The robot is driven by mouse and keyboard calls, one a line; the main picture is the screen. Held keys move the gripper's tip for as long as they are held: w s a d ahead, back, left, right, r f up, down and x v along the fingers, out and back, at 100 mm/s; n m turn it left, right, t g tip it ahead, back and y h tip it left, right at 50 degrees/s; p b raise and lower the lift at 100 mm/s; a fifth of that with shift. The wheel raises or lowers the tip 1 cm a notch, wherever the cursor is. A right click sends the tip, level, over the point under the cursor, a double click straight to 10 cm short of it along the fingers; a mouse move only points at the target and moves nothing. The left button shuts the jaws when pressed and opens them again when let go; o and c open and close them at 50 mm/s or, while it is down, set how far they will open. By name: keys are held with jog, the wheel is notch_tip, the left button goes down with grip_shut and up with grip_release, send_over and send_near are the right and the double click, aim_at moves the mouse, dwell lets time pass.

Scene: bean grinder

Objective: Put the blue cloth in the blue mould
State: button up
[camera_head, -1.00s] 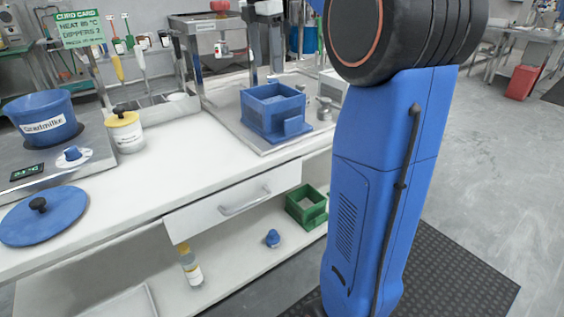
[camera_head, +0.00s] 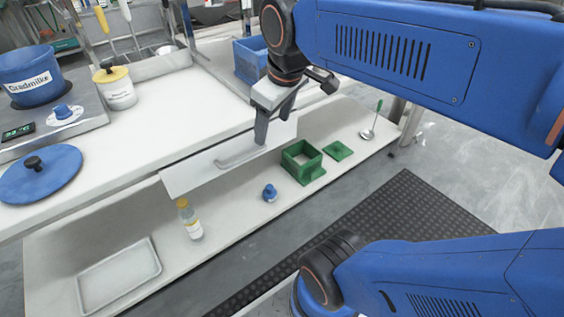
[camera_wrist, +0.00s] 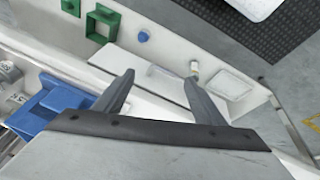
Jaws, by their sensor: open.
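The blue mould (camera_head: 251,60) is an open square box on the counter, partly hidden behind my arm. It also shows at the left of the wrist view (camera_wrist: 58,98). No blue cloth can be made out in either view. My gripper (camera_head: 273,128) is open and empty, in front of the counter and over the white drawer front (camera_head: 205,168) near its handle (camera_head: 240,158). In the wrist view the two fingers (camera_wrist: 160,76) are spread with the drawer front between and beyond them. Whether they touch the handle cannot be told.
On the lower shelf are a green square mould (camera_head: 302,162), a green plate (camera_head: 338,151), a ladle (camera_head: 368,133), a small blue knobbed piece (camera_head: 270,193), a bottle (camera_head: 190,220) and a tray (camera_head: 118,275).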

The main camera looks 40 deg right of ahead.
jog(key=s+a+f+m+t, duration=0.1)
jog(key=s+f+m, duration=0.3)
jog(key=f, duration=0.3)
jog(key=shift+s+a+f, duration=0.3)
jog(key=shift+s+f, duration=0.05)
jog(key=shift+s, duration=0.5)
